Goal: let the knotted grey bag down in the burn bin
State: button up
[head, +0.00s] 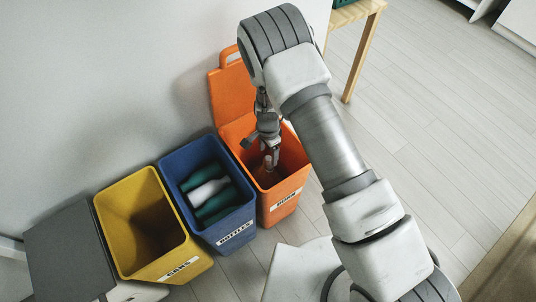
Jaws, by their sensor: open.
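The orange burn bin (284,200) stands at the right end of the row, with its lid (231,92) tipped back towards the wall. Its front label reads BURN. My gripper (269,158) points down into the mouth of this bin and is open. A small pale, brownish shape (267,176) shows just below the fingers inside the bin; I cannot tell whether it is the knotted grey bag. No grey bag can be made out clearly, and my gripper and the bin walls hide part of the inside.
A blue bottles bin (236,226) holding green and white bottles stands left of the burn bin. Left of it are an empty-looking yellow cans bin (171,266) and a grey box (66,256). A wooden table (361,58) stands behind at right. The floor at right is clear.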

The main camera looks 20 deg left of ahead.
notch_tip(320, 180, up, 14)
jog(key=p, duration=0.4)
jog(key=shift+r, duration=0.2)
jog(key=d+r+n+t+y, duration=0.15)
jog(key=d+r, duration=0.45)
jog(key=r, duration=0.7)
jog(key=d+r+n+y, duration=0.15)
jog(key=d+r, duration=0.45)
jog(key=r, duration=0.6)
jog(key=s+d+r+n+t+h, duration=0.2)
jog(key=s+d+r+n, duration=0.1)
jog(key=s+d+r, duration=0.45)
jog(key=s+d+r+n+t+h, duration=0.1)
jog(key=s+d+r+n+t, duration=0.1)
jog(key=s+d+r, duration=0.5)
notch_tip(320, 180, up, 16)
jog(key=s+p, duration=0.2)
jog(key=p, duration=1.6)
jog(key=shift+s+d+f, duration=0.15)
jog(key=shift+s+d, duration=0.15)
jog(key=shift+d, duration=0.15)
